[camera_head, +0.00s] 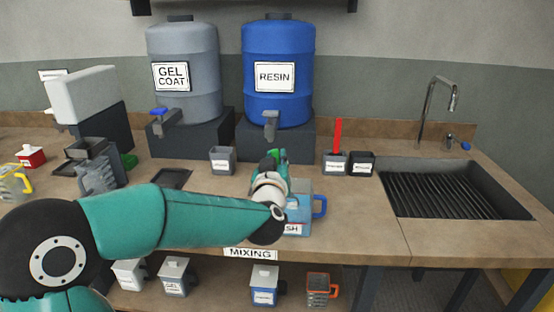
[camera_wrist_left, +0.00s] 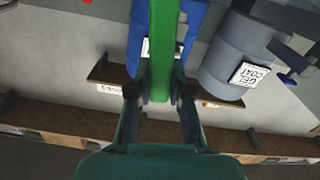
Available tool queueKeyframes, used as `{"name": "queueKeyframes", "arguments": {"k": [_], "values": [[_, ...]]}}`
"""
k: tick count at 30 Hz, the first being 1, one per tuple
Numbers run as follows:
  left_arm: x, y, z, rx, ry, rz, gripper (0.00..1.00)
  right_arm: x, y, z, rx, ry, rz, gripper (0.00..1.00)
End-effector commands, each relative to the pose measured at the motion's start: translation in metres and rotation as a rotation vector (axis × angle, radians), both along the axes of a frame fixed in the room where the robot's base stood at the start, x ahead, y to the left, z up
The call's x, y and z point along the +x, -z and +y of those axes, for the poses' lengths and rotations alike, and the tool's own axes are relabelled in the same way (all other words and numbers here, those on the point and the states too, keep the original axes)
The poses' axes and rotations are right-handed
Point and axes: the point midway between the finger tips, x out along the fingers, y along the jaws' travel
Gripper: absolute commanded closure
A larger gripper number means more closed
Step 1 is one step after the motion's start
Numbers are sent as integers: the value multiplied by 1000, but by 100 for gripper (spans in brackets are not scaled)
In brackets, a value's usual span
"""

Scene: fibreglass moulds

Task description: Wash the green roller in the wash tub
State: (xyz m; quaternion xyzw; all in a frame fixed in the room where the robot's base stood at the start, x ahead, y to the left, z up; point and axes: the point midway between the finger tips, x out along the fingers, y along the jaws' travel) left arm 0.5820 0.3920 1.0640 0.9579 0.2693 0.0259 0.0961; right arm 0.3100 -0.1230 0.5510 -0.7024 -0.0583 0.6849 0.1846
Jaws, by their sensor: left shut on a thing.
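The wash tub (camera_head: 305,208) is a blue container with a blue handle on its right side and a white label ending in "SH". It stands near the front edge of the bench. My left gripper (camera_head: 274,168) is over the tub, and my arm hides much of the tub. In the left wrist view the gripper (camera_wrist_left: 160,92) is shut on the long green handle of the green roller (camera_wrist_left: 164,50). A bit of green also shows at the gripper in the head view (camera_head: 283,157). I cannot tell whether the roller's head is inside the tub. My right gripper is out of view.
The grey gel coat drum (camera_head: 183,100) and blue resin drum (camera_head: 278,100) stand behind on dark blocks. Small grey cups (camera_head: 222,160) and a cup with a red stick (camera_head: 337,160) are nearby. A sink (camera_head: 450,190) lies right. The bench between tub and sink is clear.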

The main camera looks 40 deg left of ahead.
Motion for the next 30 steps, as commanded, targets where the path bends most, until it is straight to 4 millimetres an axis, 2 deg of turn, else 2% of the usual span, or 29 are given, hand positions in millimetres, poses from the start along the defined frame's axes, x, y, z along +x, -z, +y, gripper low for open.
{"name": "queueKeyframes", "arguments": {"k": [30], "values": [[-8, -78, 13, 0, -1, -2, 100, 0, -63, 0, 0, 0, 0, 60]]}}
